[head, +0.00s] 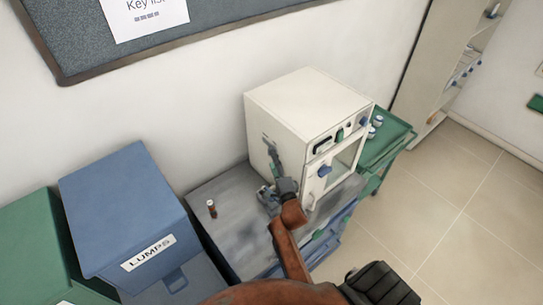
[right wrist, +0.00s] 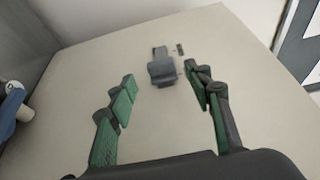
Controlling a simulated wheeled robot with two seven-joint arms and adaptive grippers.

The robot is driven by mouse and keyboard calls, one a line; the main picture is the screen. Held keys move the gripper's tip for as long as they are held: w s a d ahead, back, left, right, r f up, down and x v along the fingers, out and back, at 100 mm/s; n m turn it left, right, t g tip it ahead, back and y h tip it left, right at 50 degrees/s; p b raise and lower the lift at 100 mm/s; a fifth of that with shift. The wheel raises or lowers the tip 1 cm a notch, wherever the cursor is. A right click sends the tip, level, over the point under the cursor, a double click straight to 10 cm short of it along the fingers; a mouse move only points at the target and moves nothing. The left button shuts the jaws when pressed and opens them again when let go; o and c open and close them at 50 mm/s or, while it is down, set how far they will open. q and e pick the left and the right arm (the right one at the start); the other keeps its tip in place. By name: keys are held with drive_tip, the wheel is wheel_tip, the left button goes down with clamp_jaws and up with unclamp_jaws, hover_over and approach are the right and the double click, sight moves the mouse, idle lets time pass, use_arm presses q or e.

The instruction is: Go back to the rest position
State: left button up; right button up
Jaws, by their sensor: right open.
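My right gripper (head: 268,182) is beside the left side wall of the white muffle furnace (head: 290,105), above the grey table top. In the right wrist view the gripper (right wrist: 161,78) is open and empty, with its green-padded fingers spread toward the pale furnace wall (right wrist: 250,85). A small grey fitting (right wrist: 161,68) on that wall shows between and beyond the fingertips. I cannot tell the exact gap to it. My left gripper is not in view.
A small brown bottle (head: 212,208) stands on the table. A blue LUMPS bin (head: 125,205) is at left. A green cart (head: 390,140) is behind right. Floor at right is clear.

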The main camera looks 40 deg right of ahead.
drive_tip(key=shift+v, duration=0.95)
